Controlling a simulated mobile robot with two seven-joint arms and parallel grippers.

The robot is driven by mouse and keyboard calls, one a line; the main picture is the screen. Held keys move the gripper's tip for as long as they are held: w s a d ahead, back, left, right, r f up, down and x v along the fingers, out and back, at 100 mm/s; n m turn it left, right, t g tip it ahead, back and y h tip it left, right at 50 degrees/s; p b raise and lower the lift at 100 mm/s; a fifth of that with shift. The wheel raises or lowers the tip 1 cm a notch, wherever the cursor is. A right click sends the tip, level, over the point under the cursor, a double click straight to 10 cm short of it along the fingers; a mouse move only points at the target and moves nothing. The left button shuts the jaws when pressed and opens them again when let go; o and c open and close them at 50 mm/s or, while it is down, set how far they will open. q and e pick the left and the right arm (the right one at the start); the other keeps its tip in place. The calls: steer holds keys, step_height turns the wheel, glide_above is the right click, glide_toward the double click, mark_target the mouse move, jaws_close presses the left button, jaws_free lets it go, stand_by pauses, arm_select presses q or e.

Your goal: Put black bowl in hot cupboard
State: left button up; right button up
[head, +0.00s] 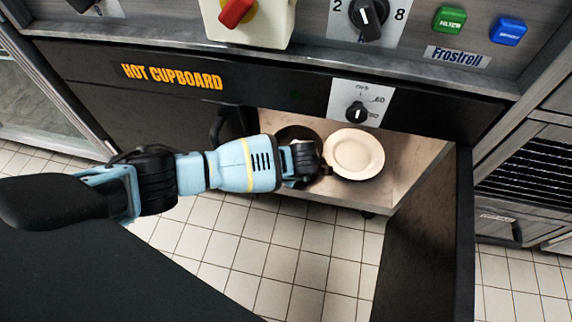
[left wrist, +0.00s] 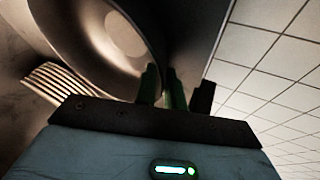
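The hot cupboard (head: 170,118) stands open in front of me, its inside floor showing through the opening. The black bowl (head: 290,131) is just inside, partly hidden behind my left gripper (head: 318,160). In the left wrist view the black bowl (left wrist: 75,25) is large and close, cut off by the top edge. My left gripper's fingers (left wrist: 164,88) are close together at its rim, with the rim appearing to lie between them. Whether the bowl rests on the cupboard floor is hard to tell. My right gripper is not in view.
A white plate (head: 354,153) lies on the cupboard floor right beside the bowl and gripper. The dark open door (head: 425,235) juts out on the right. A control panel with knobs (head: 357,112) is above the opening. Tiled floor (head: 290,260) is clear below.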

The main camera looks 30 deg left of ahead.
arm_select(q)
steer(key=o, duration=0.3)
steer(key=shift+r, duration=0.3)
steer(key=p+v, duration=0.6)
steer(key=v, duration=0.5)
steer(key=shift+d+r, duration=0.2)
steer(key=shift+r, duration=0.05)
steer(key=shift+s, duration=0.15)
